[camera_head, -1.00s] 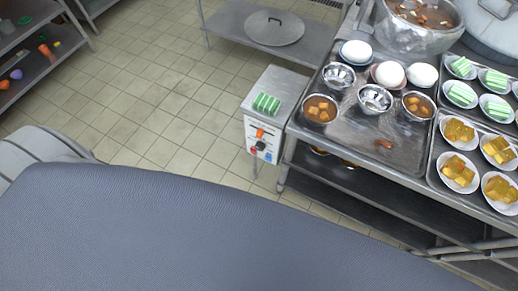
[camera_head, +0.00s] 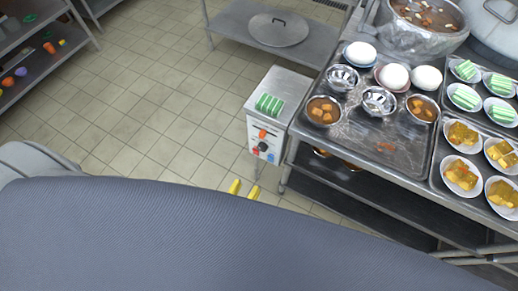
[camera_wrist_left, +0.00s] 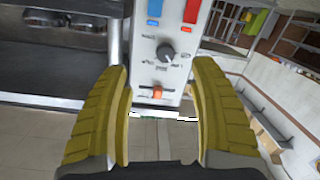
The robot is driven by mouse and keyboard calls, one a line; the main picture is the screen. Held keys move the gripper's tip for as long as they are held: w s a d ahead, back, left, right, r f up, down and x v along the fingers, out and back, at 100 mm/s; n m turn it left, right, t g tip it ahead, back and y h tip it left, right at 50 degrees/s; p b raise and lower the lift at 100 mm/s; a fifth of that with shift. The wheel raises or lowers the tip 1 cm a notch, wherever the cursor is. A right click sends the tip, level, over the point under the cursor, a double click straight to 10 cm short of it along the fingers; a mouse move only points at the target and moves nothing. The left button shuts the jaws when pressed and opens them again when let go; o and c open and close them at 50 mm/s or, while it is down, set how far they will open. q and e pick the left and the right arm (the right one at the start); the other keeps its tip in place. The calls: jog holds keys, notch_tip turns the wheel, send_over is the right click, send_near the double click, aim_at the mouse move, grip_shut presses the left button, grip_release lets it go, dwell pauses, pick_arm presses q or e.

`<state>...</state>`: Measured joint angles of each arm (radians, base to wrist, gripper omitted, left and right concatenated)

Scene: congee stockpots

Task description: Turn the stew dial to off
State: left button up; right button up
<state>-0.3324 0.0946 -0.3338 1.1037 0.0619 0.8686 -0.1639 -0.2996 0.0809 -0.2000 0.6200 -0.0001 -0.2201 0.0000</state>
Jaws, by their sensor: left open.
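The panel (camera_head: 253,141) is the white front of a small steel-topped unit. A round black dial (camera_head: 263,147) sits on it, below an orange knob (camera_head: 262,133). In the left wrist view the panel is seen upside down, with the black dial (camera_wrist_left: 166,51) near the middle and small markings too blurred to read around it. My left gripper (camera_head: 244,190) shows only as two yellow fingertips below the panel. In the left wrist view its fingers (camera_wrist_left: 162,68) are open, empty, and spread on either side of the dial, apparently short of it. My right gripper is not in view.
A red switch (camera_head: 255,152) and a blue switch (camera_head: 270,157) sit low on the panel. A steel counter (camera_head: 290,130) with bowls and trays stands close at right. The tiled floor (camera_head: 150,110) to the left is clear.

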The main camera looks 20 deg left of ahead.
pick_arm(q)
jog(key=r+t, duration=0.1)
jog(key=r, duration=0.1)
send_near(262, 150)
jog(key=shift+n+y, duration=0.4)
jog(key=w, duration=0.6)
jog(key=w+d, duration=0.1)
jog(key=w, duration=0.3)
jog(key=shift+w+d, duration=0.1)
jog(key=shift+o, duration=0.2)
jog(key=c, duration=1.4)
jog(key=shift+n, duration=0.5)
jog(key=n, duration=0.3)
jog(key=shift+n, duration=0.4)
jog(key=shift+d+n+g+h, duration=0.1)
jog(key=shift+n+g+h, duration=0.2)
jog(key=shift+n, duration=1.6)
